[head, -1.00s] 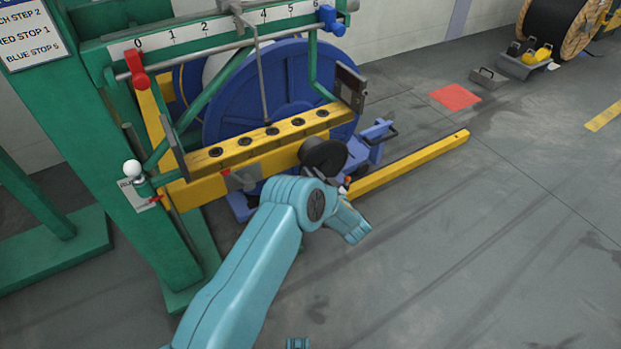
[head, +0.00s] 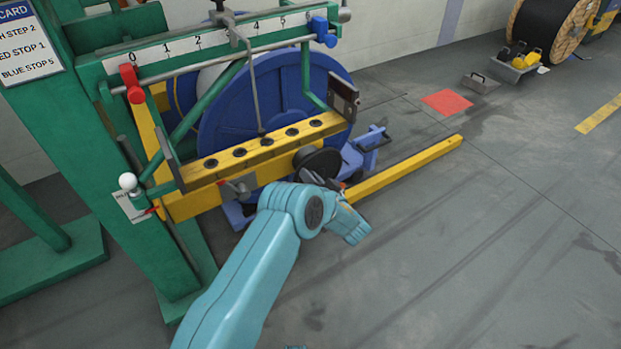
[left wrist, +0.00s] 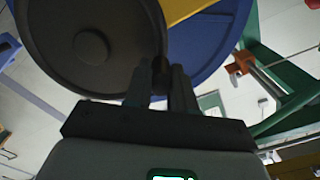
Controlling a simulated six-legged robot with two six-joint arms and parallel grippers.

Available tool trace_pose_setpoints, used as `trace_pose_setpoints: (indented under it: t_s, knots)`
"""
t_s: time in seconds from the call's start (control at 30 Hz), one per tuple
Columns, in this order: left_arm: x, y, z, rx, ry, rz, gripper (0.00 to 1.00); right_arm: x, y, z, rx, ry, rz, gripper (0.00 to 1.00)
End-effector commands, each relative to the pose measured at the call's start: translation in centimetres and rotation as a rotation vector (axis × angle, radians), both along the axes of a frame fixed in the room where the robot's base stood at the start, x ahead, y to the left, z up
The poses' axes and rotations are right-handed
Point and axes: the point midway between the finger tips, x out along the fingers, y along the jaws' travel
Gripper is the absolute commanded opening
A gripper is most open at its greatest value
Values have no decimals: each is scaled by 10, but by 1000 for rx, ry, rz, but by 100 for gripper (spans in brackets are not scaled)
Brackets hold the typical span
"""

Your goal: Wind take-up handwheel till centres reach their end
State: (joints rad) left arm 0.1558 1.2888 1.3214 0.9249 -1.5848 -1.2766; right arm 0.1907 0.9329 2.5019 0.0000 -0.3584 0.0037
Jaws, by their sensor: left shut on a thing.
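The black round handwheel (head: 317,163) is on the front of the yellow beam (head: 255,169), low at its right end. It fills the upper left of the left wrist view (left wrist: 90,45). In the head view my left arm's wrist covers much of the grip. Dark plates stand at the beam's left end (head: 171,155) and right end (head: 344,96). I cannot tell whether these are the centres. My right gripper is not in view.
A scale (head: 225,35) runs above the beam, with a red stop (head: 132,84) near 0 and a blue stop (head: 324,32) at the right. A blue reel (head: 290,95) stands behind. A yellow floor bar (head: 405,168) extends right.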

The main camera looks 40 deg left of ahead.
Motion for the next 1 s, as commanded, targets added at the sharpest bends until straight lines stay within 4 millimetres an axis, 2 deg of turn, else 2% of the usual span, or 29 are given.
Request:
trace_pose_setpoints:
  t_s: [0.03, 0.07, 0.1, 0.13, 0.4, 0.57, 1.0]
  knots:
    - [0, -2, -1, -1, 0, -3, 0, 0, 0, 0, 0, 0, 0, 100]
    - [0, -2, -1, -1, 0, -3, 34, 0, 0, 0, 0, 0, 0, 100]
    - [0, -2, -1, -1, 0, -3, 47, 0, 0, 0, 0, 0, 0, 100]
    - [0, -2, 0, -1, 0, -3, 50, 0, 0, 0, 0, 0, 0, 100]
    - [0, -1, 0, -1, -1, -2, 50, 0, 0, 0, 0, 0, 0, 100]
    - [-5, -16, 2, -1, 1, -4, 50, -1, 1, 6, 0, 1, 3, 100]
    - [-47, -118, 2, -1, 2, -7, 50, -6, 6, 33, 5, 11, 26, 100]
